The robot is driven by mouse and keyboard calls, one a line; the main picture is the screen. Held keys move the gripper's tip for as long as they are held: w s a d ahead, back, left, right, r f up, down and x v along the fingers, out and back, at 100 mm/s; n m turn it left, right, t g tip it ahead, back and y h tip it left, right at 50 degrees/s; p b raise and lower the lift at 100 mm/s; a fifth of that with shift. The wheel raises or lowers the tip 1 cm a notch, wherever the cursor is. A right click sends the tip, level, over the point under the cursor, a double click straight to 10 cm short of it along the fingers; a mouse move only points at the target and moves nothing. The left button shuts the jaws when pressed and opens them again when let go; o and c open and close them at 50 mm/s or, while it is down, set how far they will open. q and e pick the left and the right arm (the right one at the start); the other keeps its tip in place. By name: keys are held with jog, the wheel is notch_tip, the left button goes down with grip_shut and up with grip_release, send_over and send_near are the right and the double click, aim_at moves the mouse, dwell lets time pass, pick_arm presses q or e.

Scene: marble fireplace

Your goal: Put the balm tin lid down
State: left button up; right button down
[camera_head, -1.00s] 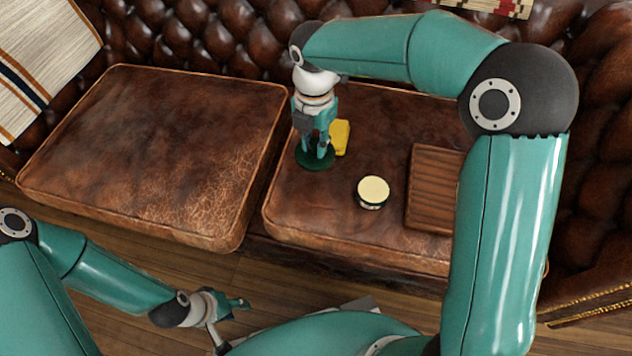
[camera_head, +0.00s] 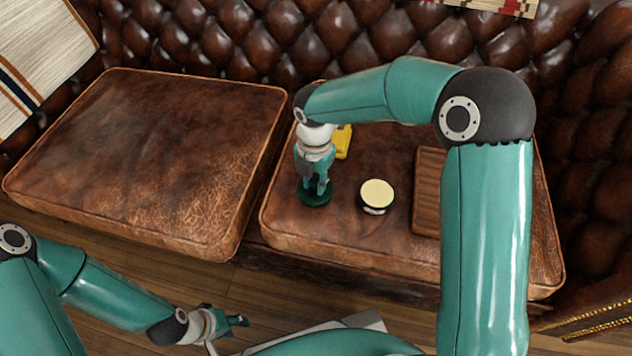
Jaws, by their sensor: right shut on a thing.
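The dark green balm tin lid (camera_head: 315,194) is at the left part of the right seat cushion. My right gripper (camera_head: 318,186) reaches down from above and is shut on the lid. The lid looks roughly level and low over the cushion; I cannot tell whether it touches the leather. The open balm tin (camera_head: 377,196), round with a pale cream top and dark side, stands on the cushion just right of the lid, apart from it. My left gripper (camera_head: 238,321) is low in front of the sofa, away from these things; its finger opening is unclear.
A yellow object (camera_head: 343,141) lies behind the lid, partly hidden by my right arm. A ribbed brown wooden block (camera_head: 427,190) lies right of the tin, partly covered by my arm. The left seat cushion (camera_head: 150,150) is bare. The tufted backrest (camera_head: 330,40) rises behind.

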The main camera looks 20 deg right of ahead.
aim_at(315, 181)
jog(key=shift+f, duration=0.1)
jog(key=c, duration=1)
grip_release()
notch_tip(315, 181, up, 12)
jog(key=p, duration=0.4)
jog(key=shift+p, duration=0.35)
